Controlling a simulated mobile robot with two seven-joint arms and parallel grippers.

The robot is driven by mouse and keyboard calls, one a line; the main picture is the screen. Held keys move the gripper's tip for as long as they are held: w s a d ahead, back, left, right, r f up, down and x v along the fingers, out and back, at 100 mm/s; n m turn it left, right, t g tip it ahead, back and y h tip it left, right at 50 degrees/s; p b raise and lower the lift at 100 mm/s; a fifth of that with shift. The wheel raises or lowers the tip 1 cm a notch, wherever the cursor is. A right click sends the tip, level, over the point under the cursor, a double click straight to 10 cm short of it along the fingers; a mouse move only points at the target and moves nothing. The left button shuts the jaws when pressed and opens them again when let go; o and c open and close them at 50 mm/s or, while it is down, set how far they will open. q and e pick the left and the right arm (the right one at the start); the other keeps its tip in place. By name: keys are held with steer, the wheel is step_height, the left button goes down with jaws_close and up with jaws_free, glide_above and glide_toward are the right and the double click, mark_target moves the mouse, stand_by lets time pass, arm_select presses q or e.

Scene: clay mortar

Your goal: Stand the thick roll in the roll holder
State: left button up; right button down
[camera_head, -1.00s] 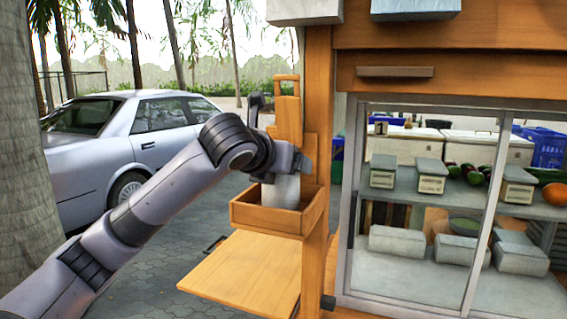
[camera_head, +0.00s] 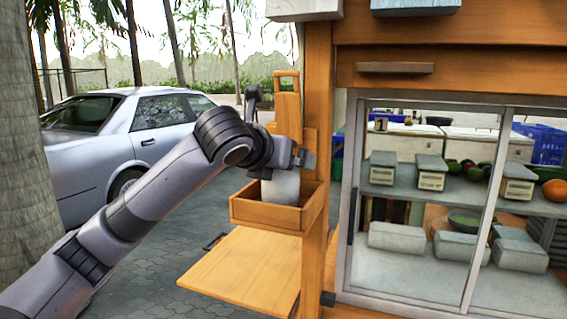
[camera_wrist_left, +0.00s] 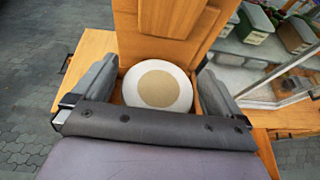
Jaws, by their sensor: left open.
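The thick roll (camera_head: 282,188), a white cylinder, stands upright in the wooden box of the roll holder (camera_head: 265,216). The left wrist view shows its round end, a white ring with a tan core (camera_wrist_left: 158,88), in front of the holder's wooden back (camera_wrist_left: 165,48). My left gripper (camera_head: 290,158) is at the roll's upper part. In the left wrist view my left gripper (camera_wrist_left: 157,76) is open, with one finger on each side of the roll. Slim gaps seem to show beside it; contact is hard to tell. The roll's lower part is hidden by the box wall.
The wooden post (camera_head: 316,120) stands right beside the holder. A wooden shelf board (camera_head: 243,270) sticks out below it. A sliding glass window (camera_head: 420,200) with counter goods behind is at the right. Paved ground and a parked car (camera_head: 140,140) lie to the left.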

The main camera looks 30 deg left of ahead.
arm_select(q)
steer(key=v, duration=1.1)
steer(key=shift+b, duration=0.3)
steer(key=shift+s+f, duration=0.1)
steer(key=shift+f, duration=0.05)
